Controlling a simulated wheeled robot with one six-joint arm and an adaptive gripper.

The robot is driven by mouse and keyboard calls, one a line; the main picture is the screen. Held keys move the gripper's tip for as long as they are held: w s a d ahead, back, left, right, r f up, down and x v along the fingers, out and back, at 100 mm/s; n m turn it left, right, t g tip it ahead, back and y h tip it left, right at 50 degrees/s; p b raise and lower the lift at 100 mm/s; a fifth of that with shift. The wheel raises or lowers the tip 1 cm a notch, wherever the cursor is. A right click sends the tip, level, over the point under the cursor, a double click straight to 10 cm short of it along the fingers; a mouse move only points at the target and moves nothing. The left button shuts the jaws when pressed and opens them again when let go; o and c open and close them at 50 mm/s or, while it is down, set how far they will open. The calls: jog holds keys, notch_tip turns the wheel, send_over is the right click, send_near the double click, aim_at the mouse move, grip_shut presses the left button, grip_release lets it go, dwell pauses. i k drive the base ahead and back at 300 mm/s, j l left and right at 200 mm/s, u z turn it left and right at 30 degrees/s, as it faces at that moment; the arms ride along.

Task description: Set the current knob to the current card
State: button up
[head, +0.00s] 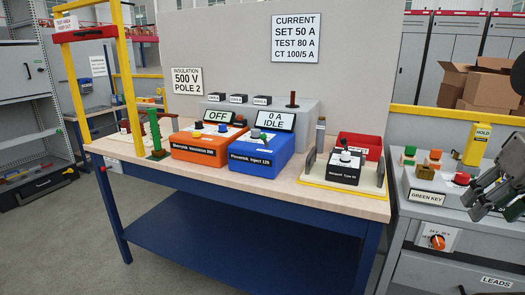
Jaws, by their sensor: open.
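The current card (295,38) hangs on the grey back panel and reads "CURRENT SET 50 A TEST 80 A CT 100/5 A". The blue injector box (262,153) stands on the workbench, and its display (274,120) reads "0 A IDLE". A small knob (256,134) sits on its top, left of the display; its pointer setting is too small to read. My gripper (478,203) is at the far right edge, over the grey cabinet top, open and empty. It is well away from the blue box.
An orange box (208,146) with an "OFF" display stands left of the blue box. Coloured buttons and a yellow "HOLD" box (477,143) are near my gripper. A yellow frame (127,80) rises at left.

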aim_at(255, 133)
jog(key=i+j+u, duration=0.25)
jog(key=i, duration=0.25)
jog(key=i+j+u, duration=0.1)
jog(key=i+u, duration=0.2)
jog(key=i, duration=0.25)
